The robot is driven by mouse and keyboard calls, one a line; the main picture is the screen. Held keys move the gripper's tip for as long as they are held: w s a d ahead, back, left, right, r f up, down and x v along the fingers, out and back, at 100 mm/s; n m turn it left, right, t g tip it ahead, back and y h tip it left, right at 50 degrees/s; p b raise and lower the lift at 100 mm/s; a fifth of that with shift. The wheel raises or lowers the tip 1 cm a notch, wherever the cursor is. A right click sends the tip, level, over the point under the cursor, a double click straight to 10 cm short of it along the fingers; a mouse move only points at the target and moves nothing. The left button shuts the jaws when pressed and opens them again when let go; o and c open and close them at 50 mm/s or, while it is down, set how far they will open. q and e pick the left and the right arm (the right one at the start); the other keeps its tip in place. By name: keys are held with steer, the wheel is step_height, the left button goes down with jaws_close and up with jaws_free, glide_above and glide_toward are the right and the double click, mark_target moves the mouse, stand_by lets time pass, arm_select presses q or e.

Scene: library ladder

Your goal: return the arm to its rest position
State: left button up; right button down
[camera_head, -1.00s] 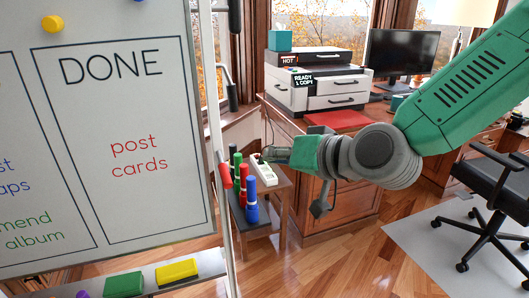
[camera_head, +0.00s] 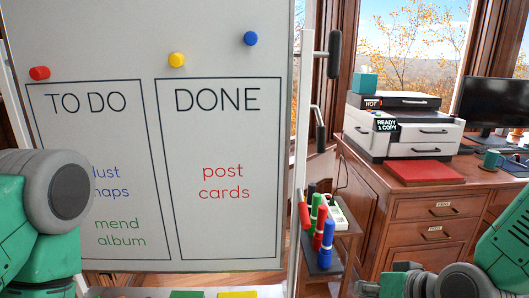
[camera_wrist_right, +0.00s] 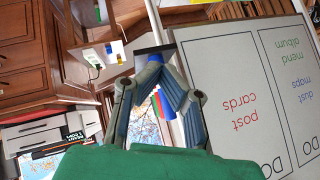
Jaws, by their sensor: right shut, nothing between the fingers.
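My right arm is low at the right edge of the head view, with its right gripper (camera_head: 368,288) partly cut off by the bottom edge. In the right wrist view the right gripper (camera_wrist_right: 160,60) has its fingertips together, with nothing held between them. My left arm shows at the left edge of the head view, in front of the whiteboard; its gripper is out of view.
The whiteboard (camera_head: 225,235) fills the left and middle. Several markers (camera_head: 322,240) stand on a small side table beside it. A desk (camera_head: 390,215) with a printer (camera_head: 405,125), a red folder (camera_head: 424,173) and a monitor (camera_head: 497,80) is at the right.

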arm_select(q)
steer(key=shift+d, duration=0.1)
arm_select(e)
steer(key=s+d+f+n+g+h, duration=0.1)
steer(key=s+d+f+g, duration=0.3)
steer(key=s+f, duration=0.7)
steer(key=s+d+f+n+g+h, duration=0.1)
steer(key=s+d+f+g+h, duration=0.2)
steer(key=s+f, duration=0.9)
steer(key=shift+s+d+g, duration=0.4)
steer(key=shift+s+d, duration=0.15)
steer(key=shift+d, duration=0.25)
steer(key=shift+d+f, duration=0.1)
steer(key=shift+f, duration=0.05)
arm_select(q)
steer(key=shift+d+r, duration=0.1)
steer(key=shift+d, duration=0.3)
arm_select(e)
steer(key=shift+w+d+f, duration=0.1)
steer(key=shift+w+d, duration=0.05)
steer(key=shift+d, duration=0.15)
